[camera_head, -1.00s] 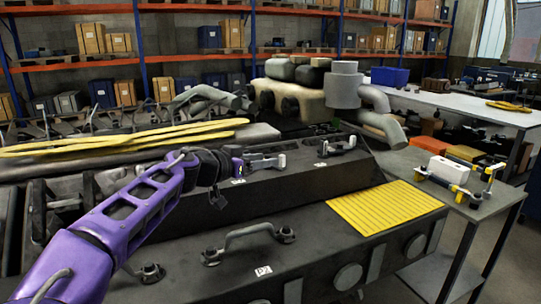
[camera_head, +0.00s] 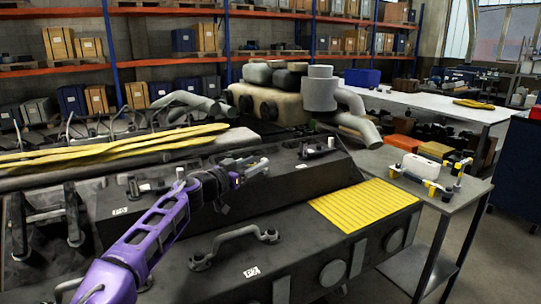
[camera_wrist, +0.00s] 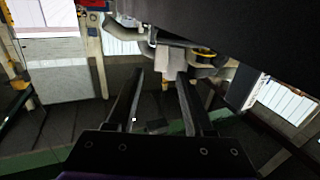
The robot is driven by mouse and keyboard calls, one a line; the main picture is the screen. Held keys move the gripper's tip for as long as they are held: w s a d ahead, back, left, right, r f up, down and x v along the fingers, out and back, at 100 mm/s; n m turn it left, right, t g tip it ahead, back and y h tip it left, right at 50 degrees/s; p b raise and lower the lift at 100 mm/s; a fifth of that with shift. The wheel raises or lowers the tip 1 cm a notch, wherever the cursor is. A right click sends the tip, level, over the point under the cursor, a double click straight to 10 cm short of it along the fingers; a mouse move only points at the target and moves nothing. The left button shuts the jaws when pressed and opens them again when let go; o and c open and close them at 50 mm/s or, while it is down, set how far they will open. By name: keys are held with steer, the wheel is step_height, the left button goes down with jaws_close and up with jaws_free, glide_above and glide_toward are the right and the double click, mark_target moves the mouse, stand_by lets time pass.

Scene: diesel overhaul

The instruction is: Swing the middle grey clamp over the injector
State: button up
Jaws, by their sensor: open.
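The middle grey clamp (camera_head: 256,170) appears on the dark engine top in the head view, close beyond my gripper (camera_head: 238,179), and partly covered by it. I cannot tell whether they touch. The injector under or beside it cannot be made out. In the wrist view my gripper (camera_wrist: 160,95) has its two dark fingers apart, with nothing seen held between them. Another clamp (camera_head: 318,149) stands farther right on the engine top, and a similar fitting (camera_head: 135,188) stands to the left.
The dark engine block (camera_head: 290,182) has a front handle (camera_head: 235,242) and a yellow ribbed plate (camera_head: 365,203). A grey cylinder with a bent pipe (camera_head: 321,90) stands behind. A side table (camera_head: 452,190) at right holds small parts. Yellow straps (camera_head: 110,150) lie at left.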

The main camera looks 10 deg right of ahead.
steer(key=x, duration=0.7)
steer(key=shift+w+d+p, duration=0.15)
steer(key=shift+p, duration=0.2)
jaws_close()
